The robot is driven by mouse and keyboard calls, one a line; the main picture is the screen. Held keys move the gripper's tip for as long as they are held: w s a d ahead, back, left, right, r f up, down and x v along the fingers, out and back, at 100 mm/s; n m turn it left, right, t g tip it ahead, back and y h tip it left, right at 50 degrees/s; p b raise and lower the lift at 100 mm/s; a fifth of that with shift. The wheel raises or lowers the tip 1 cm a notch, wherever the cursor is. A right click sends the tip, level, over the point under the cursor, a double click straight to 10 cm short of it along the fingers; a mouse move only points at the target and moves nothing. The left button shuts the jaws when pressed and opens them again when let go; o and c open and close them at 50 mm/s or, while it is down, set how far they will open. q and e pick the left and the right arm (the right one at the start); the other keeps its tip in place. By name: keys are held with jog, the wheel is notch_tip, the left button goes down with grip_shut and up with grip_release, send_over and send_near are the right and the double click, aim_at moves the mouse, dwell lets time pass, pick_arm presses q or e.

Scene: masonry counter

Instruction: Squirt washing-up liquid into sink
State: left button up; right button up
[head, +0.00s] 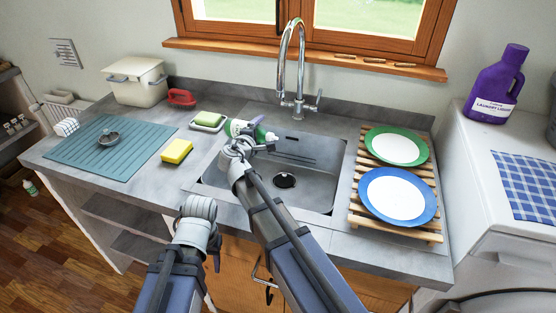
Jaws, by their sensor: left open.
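The washing-up liquid bottle (233,127), white and green, is tipped on its side near the back left corner of the sink (325,190). Its green end points right, toward the basin. My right gripper (262,140) is at the bottle and appears shut on it; the wrist hides most of the fingers. My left gripper (215,262) is open, low in front of the counter's front edge and apart from the bottle, mostly hidden by its wrist. No liquid shows in the basin.
The tap (291,60) rises behind the sink. A yellow sponge (177,151) and a soap dish (207,125) lie left of it. A wooden rack (395,228) with two plates stands right. A teal mat (85,155) covers the left counter.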

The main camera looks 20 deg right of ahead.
pick_arm(q)
jog(key=shift+s+a+f+b, duration=0.1)
jog(key=shift+a+f+b, duration=0.35)
jog(key=shift+f+b, duration=0.35)
pick_arm(e)
jog(key=shift+f+m, duration=0.5)
jog(key=shift+f, duration=0.05)
dwell(2.5)
pick_arm(q)
jog(key=shift+r, duration=0.1)
